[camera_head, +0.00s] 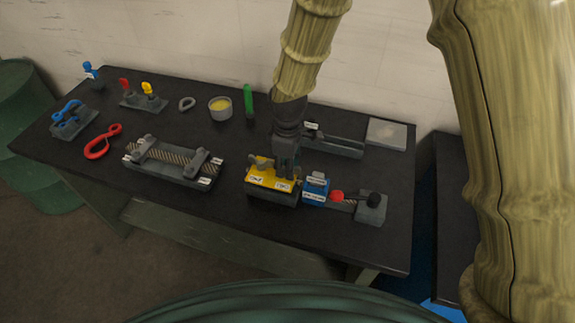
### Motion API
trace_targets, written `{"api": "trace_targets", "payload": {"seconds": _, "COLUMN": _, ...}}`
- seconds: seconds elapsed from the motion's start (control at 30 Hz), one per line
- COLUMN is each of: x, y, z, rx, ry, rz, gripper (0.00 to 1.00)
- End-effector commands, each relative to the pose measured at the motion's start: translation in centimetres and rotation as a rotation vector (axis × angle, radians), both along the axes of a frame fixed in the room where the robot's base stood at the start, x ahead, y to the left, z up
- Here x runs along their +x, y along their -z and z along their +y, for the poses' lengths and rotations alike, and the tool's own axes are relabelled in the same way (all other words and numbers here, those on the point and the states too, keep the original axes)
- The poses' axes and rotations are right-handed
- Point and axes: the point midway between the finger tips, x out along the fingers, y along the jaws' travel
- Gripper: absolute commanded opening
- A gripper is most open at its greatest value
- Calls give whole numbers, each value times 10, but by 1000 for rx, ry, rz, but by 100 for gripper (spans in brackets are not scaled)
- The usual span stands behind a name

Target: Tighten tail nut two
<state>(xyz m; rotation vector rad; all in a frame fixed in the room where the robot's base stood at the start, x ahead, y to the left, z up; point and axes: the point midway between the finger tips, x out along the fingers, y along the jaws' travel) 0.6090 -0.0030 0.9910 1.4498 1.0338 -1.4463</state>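A yellow-topped block (272,179) stands near the front edge of the dark table, with two small white labels too small to read. A grey knob-like nut (261,163) sits at the left of its top. My gripper (286,176) points down over the right part of this block, at or just above its top. The gripper hides what lies under it, so I cannot tell which nut is there or whether it touches. The fingertips are too small and dark to show whether they are open or shut.
A blue labelled block (315,189), a red knob (337,196) and a grey stand (371,209) sit close on the right. A chain fixture (168,163) lies left. Behind are a grey rail (335,146), a green cylinder (248,99) and a cup (220,108).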

Motion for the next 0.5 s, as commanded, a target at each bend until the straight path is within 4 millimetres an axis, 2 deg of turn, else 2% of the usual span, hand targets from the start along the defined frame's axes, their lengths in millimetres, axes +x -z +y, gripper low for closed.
{"api": "trace_targets", "payload": {"seconds": 0.3, "x": 0, "y": -2, "z": 0, "rx": 0, "ry": -1, "rz": 1, "gripper": 30}}
{"api": "trace_targets", "payload": {"seconds": 0.5, "x": 0, "y": -24, "z": 0, "rx": 1, "ry": 0, "rz": -1, "gripper": 30}}
